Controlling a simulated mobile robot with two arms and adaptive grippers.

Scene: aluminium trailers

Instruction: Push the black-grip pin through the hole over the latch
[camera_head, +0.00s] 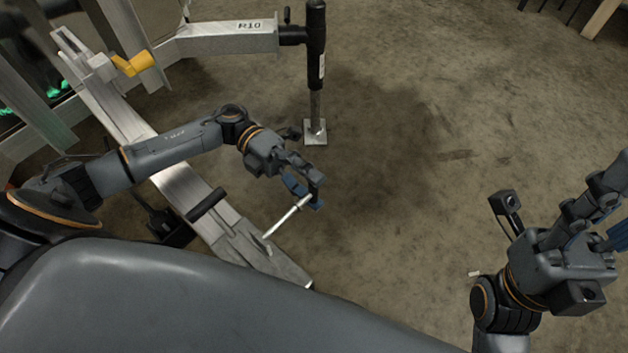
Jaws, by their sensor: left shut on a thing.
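My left gripper (304,193) is shut at the upper end of a slim silver rod, which I take to be the pin (285,219). The rod slants down-left toward the front end of the aluminium trailer tongue (240,243). Its grip is hidden in or behind the fingers. Whether the rod's lower tip touches the tongue I cannot tell. A black bar-like handle (207,204) sits across the tongue, left of the rod. The hole and latch are too small to make out. My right gripper (614,237) is at the right edge, partly cut off, away from the trailer.
A black jack post (317,65) with a silver foot (315,133) stands behind my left gripper, joined to an aluminium arm marked R10 (228,40). A yellow piece (132,64) is on the frame at upper left.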

